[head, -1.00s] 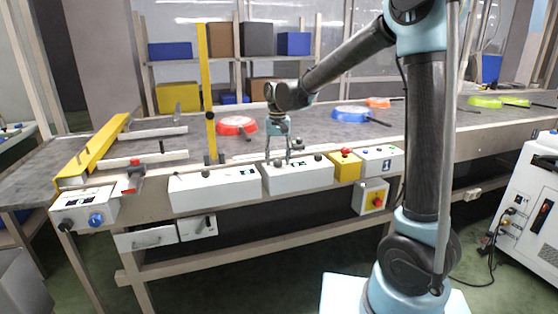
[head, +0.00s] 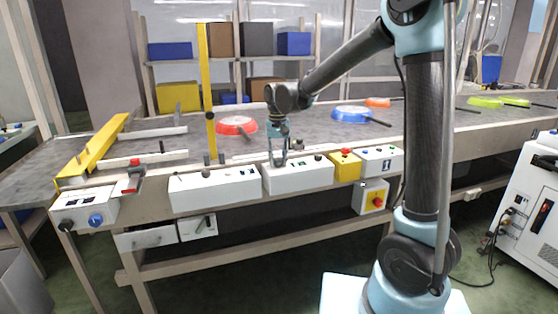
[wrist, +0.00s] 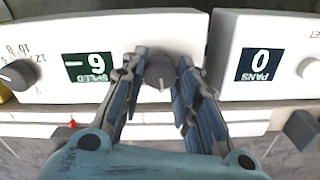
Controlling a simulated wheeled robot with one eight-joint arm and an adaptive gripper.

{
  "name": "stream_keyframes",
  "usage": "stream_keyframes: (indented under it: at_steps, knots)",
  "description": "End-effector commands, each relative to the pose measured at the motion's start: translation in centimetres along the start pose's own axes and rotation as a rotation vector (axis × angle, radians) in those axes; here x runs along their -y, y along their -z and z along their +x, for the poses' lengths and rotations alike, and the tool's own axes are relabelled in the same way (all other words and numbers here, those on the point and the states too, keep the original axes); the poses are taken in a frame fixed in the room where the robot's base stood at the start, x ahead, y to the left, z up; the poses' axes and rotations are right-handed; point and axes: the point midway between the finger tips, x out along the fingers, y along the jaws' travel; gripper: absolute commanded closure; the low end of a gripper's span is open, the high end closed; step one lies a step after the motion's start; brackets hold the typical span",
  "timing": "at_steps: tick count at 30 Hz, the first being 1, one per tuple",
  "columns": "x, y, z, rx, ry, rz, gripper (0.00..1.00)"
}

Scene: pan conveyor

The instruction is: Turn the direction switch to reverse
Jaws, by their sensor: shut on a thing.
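The direction switch, a grey round knob (wrist: 160,72) with a light pointer line, sits on the front of a white control box (head: 318,175), beside its green SPEED display (wrist: 88,67). My gripper (head: 278,162) reaches down to the left end of that box in the head view. In the wrist view my gripper (wrist: 161,84) has its two fingers on either side of the knob, shut on it. The fingers hide part of the knob's sides and any marks there. In the wrist view the pointer line is toward the lower side of the knob.
A second white box (head: 215,190) with a PANS display (wrist: 260,64) stands close on the left. A yellow box (head: 346,167) with a red button is on the right. Red (head: 237,125) and blue (head: 350,114) pans lie on the conveyor behind.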

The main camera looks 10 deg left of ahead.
Motion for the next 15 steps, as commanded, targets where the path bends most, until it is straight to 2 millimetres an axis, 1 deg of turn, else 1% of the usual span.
stream_keyframes:
  at_steps: [5, 15]
  knots:
    - [-0.11, 0.00, 0.02, 0.000, -0.002, -0.089, 0.95]
    - [-0.17, 0.00, 0.03, 0.001, -0.003, -0.340, 0.95]
